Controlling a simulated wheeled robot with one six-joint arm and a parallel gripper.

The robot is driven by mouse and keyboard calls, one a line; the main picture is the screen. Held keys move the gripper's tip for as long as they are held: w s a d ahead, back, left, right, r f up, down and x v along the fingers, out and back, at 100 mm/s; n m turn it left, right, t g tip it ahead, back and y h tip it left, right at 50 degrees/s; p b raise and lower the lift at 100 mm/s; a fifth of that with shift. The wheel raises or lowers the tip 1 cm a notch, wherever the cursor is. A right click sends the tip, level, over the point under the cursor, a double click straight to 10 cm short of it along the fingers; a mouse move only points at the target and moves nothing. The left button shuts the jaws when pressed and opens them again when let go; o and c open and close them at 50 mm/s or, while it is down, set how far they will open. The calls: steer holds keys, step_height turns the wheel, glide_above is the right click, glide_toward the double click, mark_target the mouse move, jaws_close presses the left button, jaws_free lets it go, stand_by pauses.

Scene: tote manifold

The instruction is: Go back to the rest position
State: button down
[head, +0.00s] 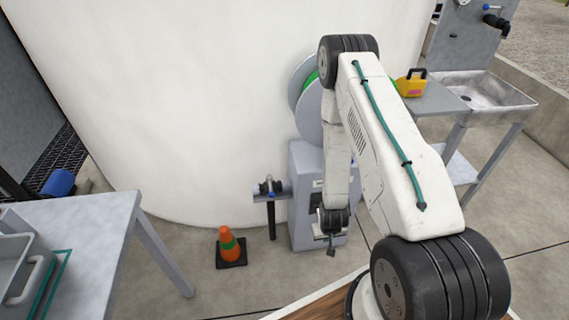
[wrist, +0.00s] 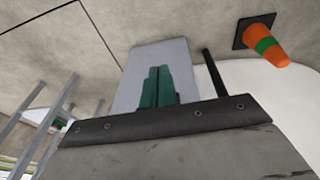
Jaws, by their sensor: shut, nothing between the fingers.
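My arm reaches out from the lower right of the head view and bends down in front of a grey cabinet (head: 305,225). My gripper (head: 331,250) hangs low at the end of it, small and dark in that view. In the wrist view my gripper (wrist: 159,70) shows two green fingers pressed side by side, shut with nothing between them. Beyond the fingers in the wrist view is a pale grey block-like surface (wrist: 180,55), apparently the cabinet. Whether the fingers touch it cannot be told.
An orange cone with a green band (head: 230,246) stands left of the cabinet, also in the wrist view (wrist: 268,45). A pipe stand with a valve (head: 271,205) is beside the cabinet. A grey table (head: 95,215) is at left, a sink bench (head: 485,90) at right. A white tank (head: 200,100) rises behind.

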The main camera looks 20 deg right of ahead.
steer(key=s+a+g+y, duration=0.1)
steer(key=s+a+g, duration=0.15)
steer(key=s, duration=0.25)
steer(key=a+r+n+g+y, duration=0.1)
steer(key=a+r+g, duration=0.1)
steer(key=r, duration=1.4)
steer(key=a+r+g+y, duration=0.1)
steer(key=a+r+g, duration=0.1)
steer(key=r, duration=1.4)
steer(key=s+a+r+t, duration=0.1)
steer(key=s+r+t, duration=0.1)
steer(key=r, duration=0.6)
steer(key=s+a+r+n+t+h, duration=0.1)
steer(key=s+a+r+t, duration=0.1)
steer(key=s+r, duration=0.3)
steer(key=s+a+r+n+t, duration=0.1)
steer(key=s+r, duration=0.3)
steer(key=r, duration=0.9)
steer(key=shift+a+r+t+h, duration=0.25)
steer(key=shift+a+t+h, duration=0.05)
steer(key=shift+a+t, duration=0.2)
